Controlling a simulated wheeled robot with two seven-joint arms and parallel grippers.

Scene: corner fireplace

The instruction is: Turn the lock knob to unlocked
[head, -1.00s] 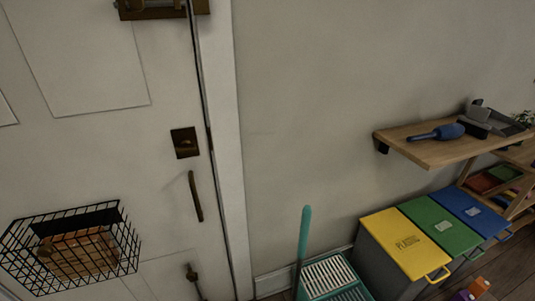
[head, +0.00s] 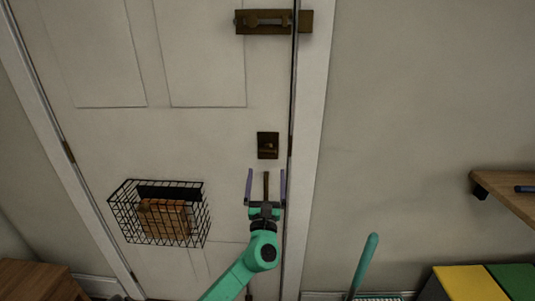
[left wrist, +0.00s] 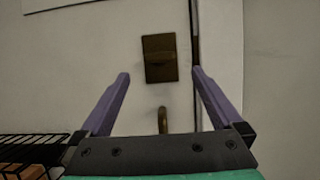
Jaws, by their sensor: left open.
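The lock knob (head: 268,146) sits on a dark brass square plate on the white door, near its right edge. In the left wrist view the lock plate (left wrist: 160,58) is ahead, between and beyond the fingertips; the knob's angle is too dark to read there. My left gripper (head: 266,174) is open and empty, just below the lock plate, with its two purple fingers pointing up at the door. It also shows in the left wrist view (left wrist: 160,76). The door handle (head: 266,186) is partly hidden behind the gripper, between the fingers. My right gripper is not in view.
A slide bolt (head: 272,21) is higher on the door (head: 210,130). A black wire basket (head: 125,215) holding a brown item hangs left of my arm. A teal broom handle (head: 365,262), a yellow-lidded bin (head: 470,283) and a wooden shelf (head: 505,195) are at right.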

